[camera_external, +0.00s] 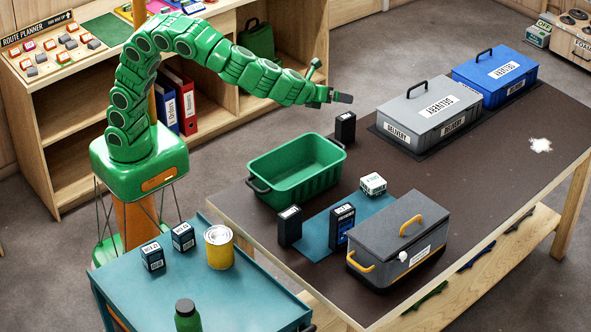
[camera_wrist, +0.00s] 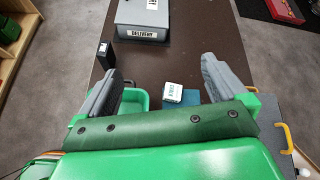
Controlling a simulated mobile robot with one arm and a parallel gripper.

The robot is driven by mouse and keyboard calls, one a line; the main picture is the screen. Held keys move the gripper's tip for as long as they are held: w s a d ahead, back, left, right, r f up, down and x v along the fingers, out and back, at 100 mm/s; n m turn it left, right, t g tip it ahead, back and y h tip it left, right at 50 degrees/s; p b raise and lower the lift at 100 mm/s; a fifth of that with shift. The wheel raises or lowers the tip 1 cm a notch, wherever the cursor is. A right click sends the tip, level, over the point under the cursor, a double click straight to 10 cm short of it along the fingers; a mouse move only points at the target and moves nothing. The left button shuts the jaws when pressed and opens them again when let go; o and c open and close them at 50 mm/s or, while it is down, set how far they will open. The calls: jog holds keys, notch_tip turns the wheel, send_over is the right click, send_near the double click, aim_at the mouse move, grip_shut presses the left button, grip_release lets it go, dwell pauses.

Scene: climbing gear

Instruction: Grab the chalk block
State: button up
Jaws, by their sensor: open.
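The chalk block (camera_external: 373,184) is a small white block with dark print on its label. It rests at the back edge of a blue-green mat (camera_external: 322,250) on the brown table, right of the green bin. In the wrist view the chalk block (camera_wrist: 173,90) shows between my two fingers, farther off and below them. My gripper (camera_external: 338,97) is up in the air behind the green bin, apart from the block. In the wrist view my gripper (camera_wrist: 160,85) has its grey fingers wide apart with nothing between them.
A green bin (camera_external: 297,172) stands left of the block, dark boxes (camera_external: 345,128) stand nearby, and a grey toolbox with yellow handles (camera_external: 400,240) stands in front. Grey (camera_external: 428,112) and blue (camera_external: 495,75) delivery cases sit at the back. The table's right side is mostly clear, with white powder.

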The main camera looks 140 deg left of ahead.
jog(key=w+a+f+m+t+y, duration=0.1)
jog(key=w+a+f+m, duration=0.25)
jog(key=w+a, duration=0.2)
jog(key=m, duration=0.2)
send_near(377, 183)
jog(key=shift+n, duration=0.25)
jog(key=a+f, duration=0.1)
jog(key=s+a, duration=0.1)
jog(key=s+a+f, duration=0.1)
jog(key=shift+a+f, duration=0.3)
jog(key=shift+a, duration=0.1)
jog(key=shift+a+f, duration=0.3)
jog(key=shift+t, duration=0.3)
jog(key=shift+w+x, duration=0.15)
jog(key=shift+x, duration=1.65)
jog(key=shift+w+x, duration=0.15)
jog(key=shift+x, duration=1.65)
jog(key=shift+r, duration=0.1)
jog(key=shift+d, duration=0.1)
jog(key=c, duration=1.1)
jog(key=shift+o, duration=0.2)
